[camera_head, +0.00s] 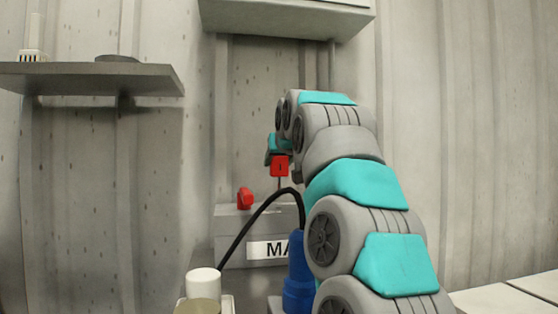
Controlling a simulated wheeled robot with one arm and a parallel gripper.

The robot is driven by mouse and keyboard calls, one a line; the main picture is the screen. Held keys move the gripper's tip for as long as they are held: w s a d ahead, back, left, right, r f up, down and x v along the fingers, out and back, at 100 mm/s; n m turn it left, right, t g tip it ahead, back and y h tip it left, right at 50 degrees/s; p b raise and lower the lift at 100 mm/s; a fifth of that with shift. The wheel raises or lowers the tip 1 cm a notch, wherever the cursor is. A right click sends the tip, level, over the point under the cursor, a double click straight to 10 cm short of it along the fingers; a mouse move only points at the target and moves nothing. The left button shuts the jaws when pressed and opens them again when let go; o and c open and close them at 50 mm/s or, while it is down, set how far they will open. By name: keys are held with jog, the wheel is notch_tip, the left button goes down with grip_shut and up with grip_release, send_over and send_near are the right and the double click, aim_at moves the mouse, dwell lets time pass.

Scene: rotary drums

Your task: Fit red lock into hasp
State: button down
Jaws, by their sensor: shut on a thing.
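A small red lock (279,167) with a dark mark on its face is at the end of my arm, above the grey box. My gripper (278,155) is shut on the lock; its fingers are small and mostly hidden by the lock and the arm. A thin dark upright line runs below the lock toward the box top; I cannot tell what it is. The grey box (230,222) has a white label reading "MA", cut off by a blue part. A red knob-like piece (245,198) stands on the box's left. I cannot make out the hasp clearly.
A black cable (252,222) arches in front of the box. A blue cylinder (298,278) stands at its right. A white cylinder (203,282) is at the front left. A shelf (90,78) juts out at upper left, and a grey cabinet (285,18) hangs above.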

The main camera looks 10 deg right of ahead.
aim_at(279, 190)
jog(key=shift+f+b, duration=0.7)
jog(key=shift+f, duration=0.4)
jog(key=shift+f+b, duration=1.9)
jog(key=shift+f, duration=0.75)
dwell(0.9)
jog(key=shift+c, duration=0.8)
grip_release()
jog(key=v, duration=0.8)
